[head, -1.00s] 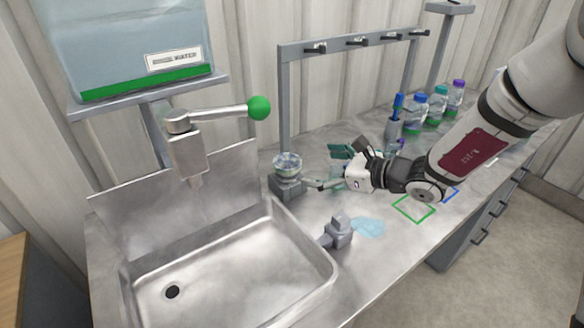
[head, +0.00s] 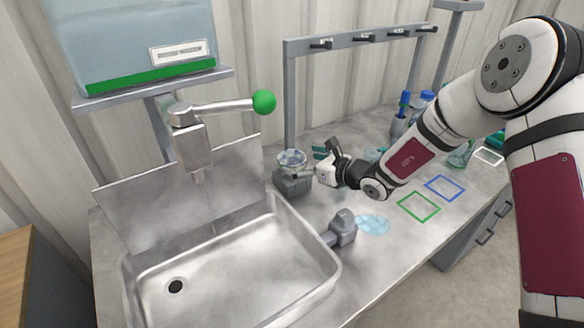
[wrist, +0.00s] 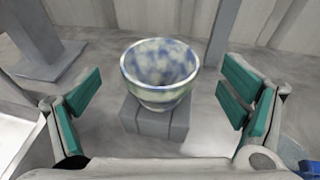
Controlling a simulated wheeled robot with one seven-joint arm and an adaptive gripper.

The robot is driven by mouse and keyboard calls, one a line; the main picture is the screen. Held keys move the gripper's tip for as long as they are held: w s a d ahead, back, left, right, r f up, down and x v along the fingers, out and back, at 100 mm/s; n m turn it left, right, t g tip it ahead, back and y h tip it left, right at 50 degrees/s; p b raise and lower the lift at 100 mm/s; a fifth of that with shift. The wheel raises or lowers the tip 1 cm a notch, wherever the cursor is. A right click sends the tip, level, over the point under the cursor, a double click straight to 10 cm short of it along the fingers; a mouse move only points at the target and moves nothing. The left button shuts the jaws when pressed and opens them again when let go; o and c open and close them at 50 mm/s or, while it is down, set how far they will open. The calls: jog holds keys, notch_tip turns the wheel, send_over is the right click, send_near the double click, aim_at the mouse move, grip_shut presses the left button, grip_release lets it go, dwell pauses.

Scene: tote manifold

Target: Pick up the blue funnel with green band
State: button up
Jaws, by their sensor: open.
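A round, bowl-like funnel (wrist: 160,75), mottled blue and white with a pale green tint low on its wall, sits upright on a grey block (wrist: 155,122) in the wrist view. In the head view the funnel (head: 291,160) stands on the block (head: 292,183) beside the sink. No sharp green band can be made out. My gripper (head: 318,165) is open and empty, just right of the funnel in the head view. In the wrist view its green-padded fingers (wrist: 161,92) spread to either side of the funnel, apart from it.
The sink (head: 235,262) lies to the left, with a faucet bearing a green knob (head: 264,102). A grey fixture (head: 343,228) stands at the sink's right edge. A hook rack (head: 364,38) rises behind. Green (head: 419,207) and blue (head: 445,188) outlines mark clear counter.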

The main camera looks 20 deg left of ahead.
aim_at(283, 156)
jog(key=x, duration=0.4)
jog(key=shift+w+a, duration=0.15)
jog(key=c, duration=1.1)
jog(key=shift+c, duration=0.2)
